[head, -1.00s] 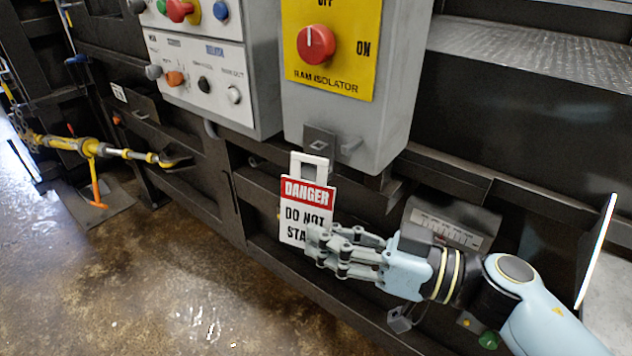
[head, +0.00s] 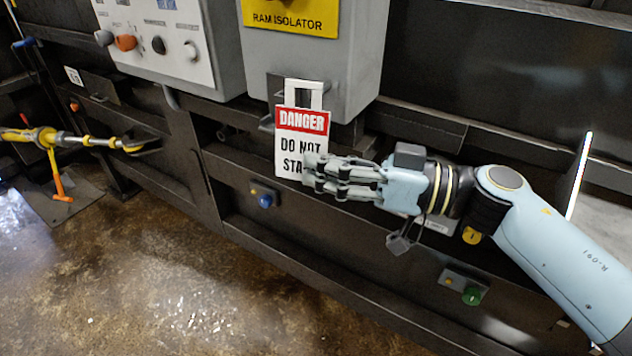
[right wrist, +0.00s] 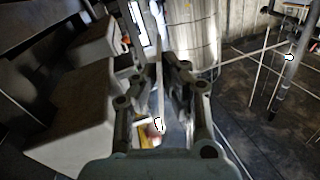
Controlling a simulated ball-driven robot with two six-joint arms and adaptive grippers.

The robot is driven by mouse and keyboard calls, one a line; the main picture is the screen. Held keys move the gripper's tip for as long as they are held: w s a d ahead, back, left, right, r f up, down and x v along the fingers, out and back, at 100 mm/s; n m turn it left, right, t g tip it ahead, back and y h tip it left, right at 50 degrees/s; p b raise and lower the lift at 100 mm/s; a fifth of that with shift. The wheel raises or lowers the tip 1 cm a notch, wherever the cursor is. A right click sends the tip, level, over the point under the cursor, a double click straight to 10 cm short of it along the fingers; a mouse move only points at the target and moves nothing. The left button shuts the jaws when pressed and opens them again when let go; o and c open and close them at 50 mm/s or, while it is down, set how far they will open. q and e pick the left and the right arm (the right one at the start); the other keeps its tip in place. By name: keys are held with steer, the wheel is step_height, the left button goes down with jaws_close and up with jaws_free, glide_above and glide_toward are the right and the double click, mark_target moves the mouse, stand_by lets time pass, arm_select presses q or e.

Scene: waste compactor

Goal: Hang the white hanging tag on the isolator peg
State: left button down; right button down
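The white hanging tag (head: 289,151) reads DANGER DO NOT STA… under a red band and has a square loop at its top. My right gripper (head: 313,170) is shut on its lower right edge and holds it upright. The loop overlaps the lower front of the grey isolator box (head: 352,70) in the head view. A dark bracket (head: 274,86) shows beside the loop. The peg is not clearly visible; the tag seems to cover it, and I cannot tell whether they touch. In the right wrist view the tag (right wrist: 160,75) is edge-on between the fingers. My left gripper is out of view.
A control panel (head: 155,45) with knobs is left of the box. A dark frame with rails (head: 330,245) runs below, carrying a blue knob (head: 265,199) and a green knob (head: 471,295). A yellow tool (head: 45,138) is at far left. The floor (head: 150,270) in front looks clear.

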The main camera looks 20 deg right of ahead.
steer(key=w+d, duration=0.1)
steer(key=w+d+f+b, duration=0.1)
steer(key=shift+d, duration=0.35)
stand_by(0.4)
stand_by(0.5)
steer(key=c, duration=1.4)
jaws_free()
steer(key=v, duration=1.2)
